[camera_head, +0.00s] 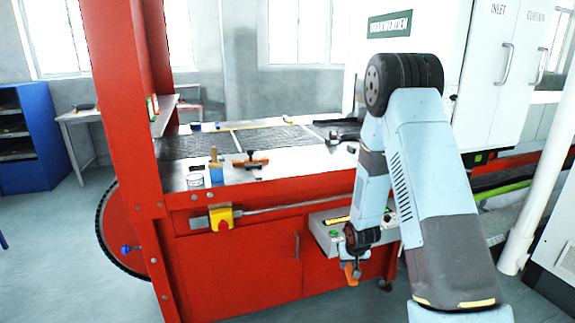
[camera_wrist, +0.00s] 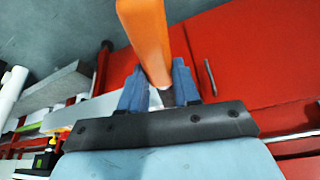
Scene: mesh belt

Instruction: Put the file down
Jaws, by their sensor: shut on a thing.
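The file (camera_wrist: 147,38) shows as an orange handle between the blue fingers of my gripper (camera_wrist: 158,80) in the wrist view. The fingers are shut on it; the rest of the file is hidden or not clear. In the head view my gripper (camera_head: 352,262) hangs low before the red cabinet front, below the control box, with a small orange part of the file (camera_head: 350,274) at its tip. The file is in the air, apart from the metal worktop (camera_head: 310,164).
The mesh belt (camera_head: 195,146) lies behind. A control box (camera_head: 328,240) and a yellow switch (camera_head: 222,218) jut from the front.

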